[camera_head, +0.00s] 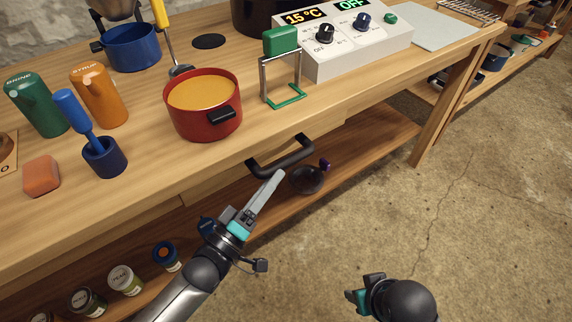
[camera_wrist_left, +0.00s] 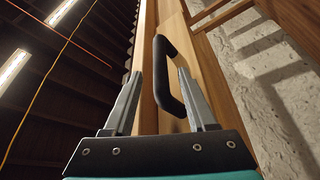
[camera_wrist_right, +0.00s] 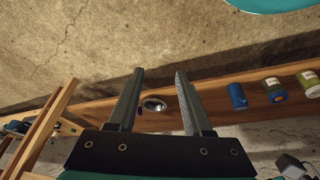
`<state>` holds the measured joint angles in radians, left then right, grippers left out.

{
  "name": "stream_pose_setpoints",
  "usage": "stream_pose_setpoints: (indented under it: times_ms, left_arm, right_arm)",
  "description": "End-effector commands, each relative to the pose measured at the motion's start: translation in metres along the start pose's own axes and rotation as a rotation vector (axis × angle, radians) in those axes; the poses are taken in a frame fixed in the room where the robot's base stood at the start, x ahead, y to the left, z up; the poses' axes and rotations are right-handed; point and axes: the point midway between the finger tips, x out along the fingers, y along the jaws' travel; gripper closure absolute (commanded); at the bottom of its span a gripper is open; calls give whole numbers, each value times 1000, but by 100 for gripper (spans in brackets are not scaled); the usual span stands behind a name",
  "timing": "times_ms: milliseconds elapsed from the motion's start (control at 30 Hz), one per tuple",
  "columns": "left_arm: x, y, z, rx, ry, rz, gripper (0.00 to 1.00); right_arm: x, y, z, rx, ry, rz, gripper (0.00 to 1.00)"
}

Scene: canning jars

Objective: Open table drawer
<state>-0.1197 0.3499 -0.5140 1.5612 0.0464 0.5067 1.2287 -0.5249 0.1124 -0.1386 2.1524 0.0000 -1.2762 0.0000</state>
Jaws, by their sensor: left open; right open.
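The table drawer (camera_head: 222,186) is a wooden front set under the tabletop edge, and it looks shut. Its black bar handle (camera_head: 281,158) sticks out from the front. My left gripper (camera_head: 270,185) is open just below and in front of the handle. In the left wrist view the handle (camera_wrist_left: 168,75) shows between and beyond the two fingers of the gripper (camera_wrist_left: 158,95); I cannot tell if they touch it. My right gripper (camera_head: 358,290) is low over the floor, away from the table. In the right wrist view its fingers (camera_wrist_right: 157,95) are open and empty.
On the wooden table (camera_head: 330,105) stand a red pot (camera_head: 203,118), a green-handled jar lifter (camera_head: 282,70), a white control box (camera_head: 340,45) and several pitchers and tools. The lower shelf (camera_head: 385,130) holds jars and a dark round pan (camera_head: 306,180). The floor (camera_head: 470,220) at right is clear.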

Motion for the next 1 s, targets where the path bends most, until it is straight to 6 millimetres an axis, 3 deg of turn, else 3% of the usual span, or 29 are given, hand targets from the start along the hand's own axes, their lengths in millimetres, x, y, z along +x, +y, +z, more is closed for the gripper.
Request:
stream_pose_setpoints:
  times_ms: [100,300,500,800,1000]
  left_arm:
    - [22,-1,1,1,1,3,43]
    - [47,-2,1,1,0,0,43]
    - [58,-1,0,1,-1,-2,43]
    - [59,0,0,1,-1,-2,43]
    - [59,-1,0,1,-1,-2,66]
  right_arm:
    - [-10,1,-6,1,22,2,50]
    - [-26,1,-11,1,44,3,50]
    - [-35,1,-14,2,55,4,50]
    - [-36,1,-14,2,56,4,50]
    - [-36,2,-14,2,56,4,50]
